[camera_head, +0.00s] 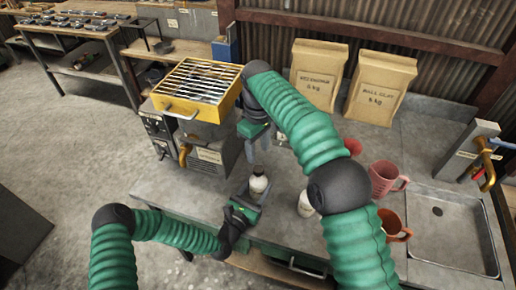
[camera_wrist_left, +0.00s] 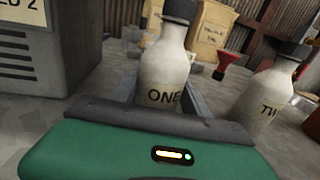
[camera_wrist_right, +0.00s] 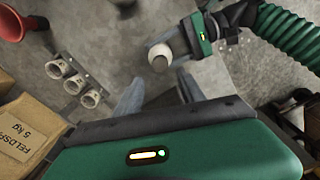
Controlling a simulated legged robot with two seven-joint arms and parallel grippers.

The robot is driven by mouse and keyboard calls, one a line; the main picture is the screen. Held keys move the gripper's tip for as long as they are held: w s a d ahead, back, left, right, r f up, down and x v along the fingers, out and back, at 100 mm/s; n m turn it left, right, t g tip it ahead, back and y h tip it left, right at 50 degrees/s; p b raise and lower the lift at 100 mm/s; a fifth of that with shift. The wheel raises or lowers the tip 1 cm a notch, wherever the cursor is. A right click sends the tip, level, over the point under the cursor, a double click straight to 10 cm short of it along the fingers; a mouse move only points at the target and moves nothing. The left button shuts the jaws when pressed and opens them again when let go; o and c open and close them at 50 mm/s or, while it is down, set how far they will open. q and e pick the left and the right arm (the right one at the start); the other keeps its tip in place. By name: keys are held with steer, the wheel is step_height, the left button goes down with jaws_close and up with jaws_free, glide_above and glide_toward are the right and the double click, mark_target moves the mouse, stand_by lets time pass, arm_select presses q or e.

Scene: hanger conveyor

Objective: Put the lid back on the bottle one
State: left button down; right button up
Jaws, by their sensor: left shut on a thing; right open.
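Bottle one (camera_wrist_left: 163,75), white and labelled ONE, stands upright in my left gripper (camera_head: 247,198), which is shut on its lower body; it also shows in the head view (camera_head: 258,187). A dark lid (camera_wrist_left: 181,9) sits at the top of its neck, cut by the frame edge, so its fit is unclear. My right gripper (camera_head: 258,148) points down above the bottle, with its fingers open and apart from it. In the right wrist view nothing is between these fingers (camera_wrist_right: 159,85), and the bottle top (camera_wrist_right: 159,62) shows beyond them.
Bottle two (camera_wrist_left: 262,103) stands to the right with a dark lid on it. A grey machine (camera_head: 196,142) with a yellow rack (camera_head: 177,107) stands on the left. Red mugs (camera_head: 385,177), paper bags (camera_head: 381,86) and a sink (camera_head: 450,235) are to the right.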

mark_target(258, 169)
steer(key=shift+f, duration=0.15)
step_height(258, 169, down, 8)
steer(key=shift+r, duration=0.1)
stand_by(0.4)
steer(key=shift+c, duration=0.5)
jaws_close()
steer(key=shift+o, duration=1.2)
jaws_free()
